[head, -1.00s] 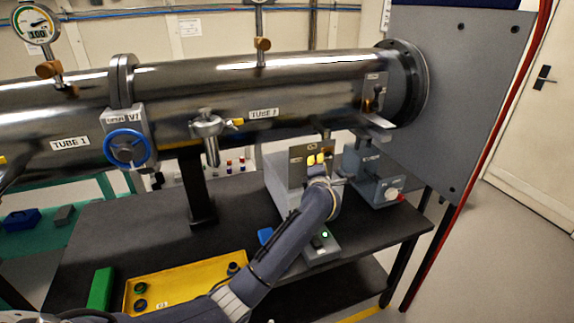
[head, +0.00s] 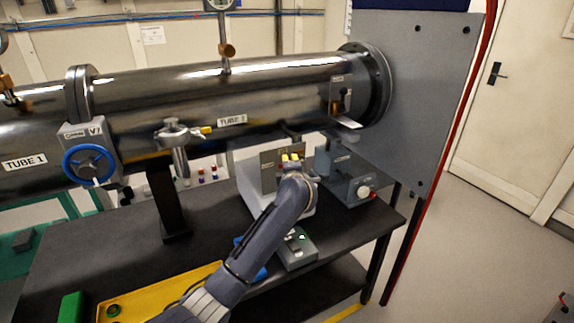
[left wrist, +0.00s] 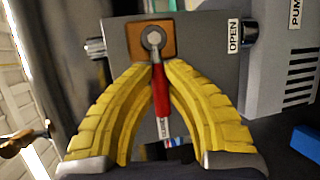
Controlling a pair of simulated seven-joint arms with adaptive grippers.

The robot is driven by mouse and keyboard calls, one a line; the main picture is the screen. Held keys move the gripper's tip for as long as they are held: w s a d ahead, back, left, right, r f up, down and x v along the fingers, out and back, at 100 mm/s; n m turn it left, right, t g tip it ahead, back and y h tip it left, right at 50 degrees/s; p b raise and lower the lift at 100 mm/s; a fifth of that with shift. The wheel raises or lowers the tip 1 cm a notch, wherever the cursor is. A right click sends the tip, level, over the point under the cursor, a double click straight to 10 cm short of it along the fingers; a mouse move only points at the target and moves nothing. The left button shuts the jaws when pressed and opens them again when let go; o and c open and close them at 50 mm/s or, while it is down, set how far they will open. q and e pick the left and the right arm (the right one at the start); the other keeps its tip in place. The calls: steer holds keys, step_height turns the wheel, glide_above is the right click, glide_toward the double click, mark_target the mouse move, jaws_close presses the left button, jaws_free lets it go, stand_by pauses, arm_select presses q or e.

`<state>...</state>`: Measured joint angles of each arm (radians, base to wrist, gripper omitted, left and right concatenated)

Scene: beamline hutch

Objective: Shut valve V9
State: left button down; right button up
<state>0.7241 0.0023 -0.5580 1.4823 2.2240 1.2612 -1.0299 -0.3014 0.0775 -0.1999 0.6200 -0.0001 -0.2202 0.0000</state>
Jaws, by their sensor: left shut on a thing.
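The valve with the red lever (left wrist: 160,95) shows in the left wrist view. The lever is pivoted on a round grey hub over a brown plate (left wrist: 136,31) on a grey body (left wrist: 205,62). It points down in that picture, toward a small label I cannot read. An OPEN label (left wrist: 234,36) is at the right. My left gripper (left wrist: 162,72) has its yellow fingers shut on the lever, just below the hub. In the head view the left gripper (head: 291,158) is in front of the grey valve body (head: 268,166); the lever is hidden there. No V9 tag is readable. My right gripper is out of view.
The steel tube (head: 275,88) runs above the black bench (head: 120,227). A blue handwheel valve (head: 67,163) is at the left. A grey box with a knob (head: 340,184) stands right of the gripper. A yellow tray (head: 140,287) is in front.

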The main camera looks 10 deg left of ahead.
arm_select(q)
steer(key=shift+a+f, duration=0.1)
steer(key=shift+a, duration=0.2)
steer(key=c, duration=1.6)
jaws_free()
steer(key=shift+a, duration=0.1)
steer(key=shift+o, duration=1.3)
steer(key=shift+d, duration=0.2)
steer(key=v, duration=1.2)
